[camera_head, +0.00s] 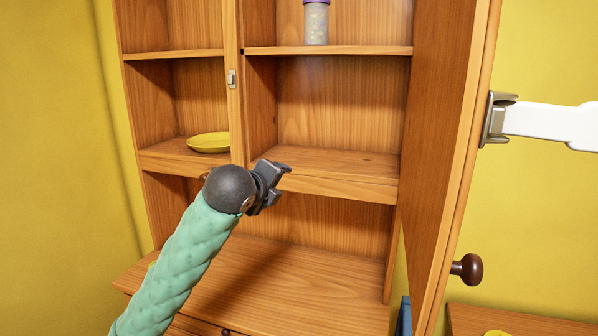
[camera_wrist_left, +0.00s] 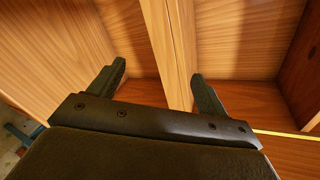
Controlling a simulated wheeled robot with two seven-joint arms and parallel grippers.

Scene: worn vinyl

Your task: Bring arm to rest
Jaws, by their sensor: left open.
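My left gripper (camera_head: 280,182) is at the end of my green-sleeved arm, in front of the wooden cabinet (camera_head: 340,190) near its middle shelf board. Its jaws are open and empty. In the left wrist view the two dark fingers (camera_wrist_left: 157,84) stand apart, with cabinet wood and an upright divider behind the gap. I cannot tell whether any part of the gripper touches the cabinet.
A yellow plate (camera_head: 208,143) lies on the left shelf. A purple-topped jar (camera_head: 316,22) stands on the upper shelf. The lower counter (camera_head: 290,290) is clear.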

